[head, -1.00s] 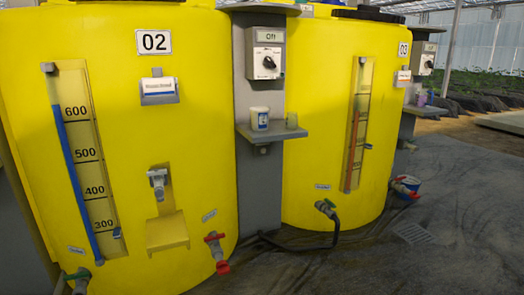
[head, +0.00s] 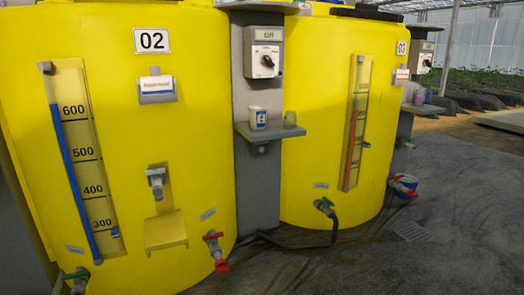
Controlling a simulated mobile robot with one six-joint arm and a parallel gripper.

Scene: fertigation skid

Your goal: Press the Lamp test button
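I cannot make out a button marked Lamp test in the head view. A grey control box (head: 263,60) with a small display reading "Off" and a dark rotary knob (head: 267,61) is mounted on the grey post between the two yellow tanks. A similar box (head: 424,60) with a knob shows farther back at the right, too small to read. My gripper is not in view.
Yellow tank 02 (head: 120,130) fills the left, and tank 03 (head: 318,120) stands behind to the right. A grey shelf (head: 270,133) holds two cups. A red-handled valve (head: 216,250) and a dark hose (head: 310,243) sit low. Floor at right (head: 460,210) is mostly clear.

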